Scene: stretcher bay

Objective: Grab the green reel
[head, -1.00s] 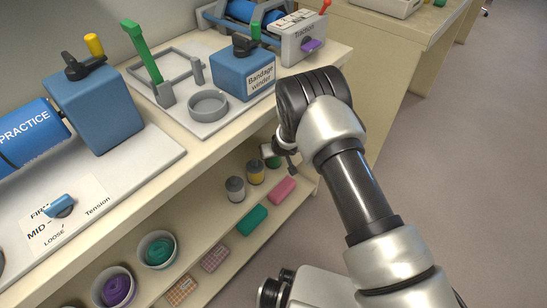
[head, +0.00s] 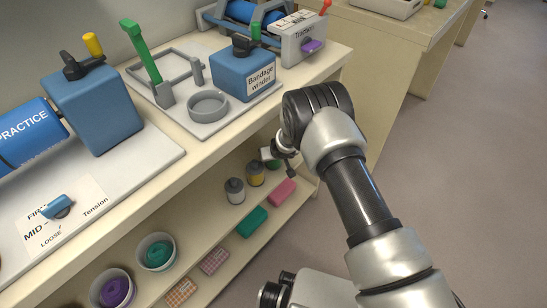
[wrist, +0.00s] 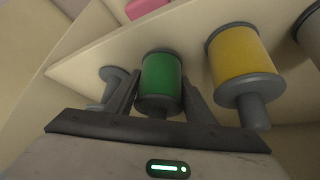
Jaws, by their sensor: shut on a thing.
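The green reel (wrist: 161,76) stands between the two dark fingers of my gripper (wrist: 160,98) in the wrist view. The fingers are shut on it, one at each side. It has dark grey end flanges and a grey knob at its near end. In the head view, a small part of the green reel (head: 276,164) shows on the lower shelf, beside the yellow reel. My arm's wrist part hides much of the gripper there.
The yellow reel (wrist: 238,55) is close on the right, with a grey reel (head: 234,191) beyond it. An empty grey peg (wrist: 114,77) is on the left. The worktop edge overhangs the shelf.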

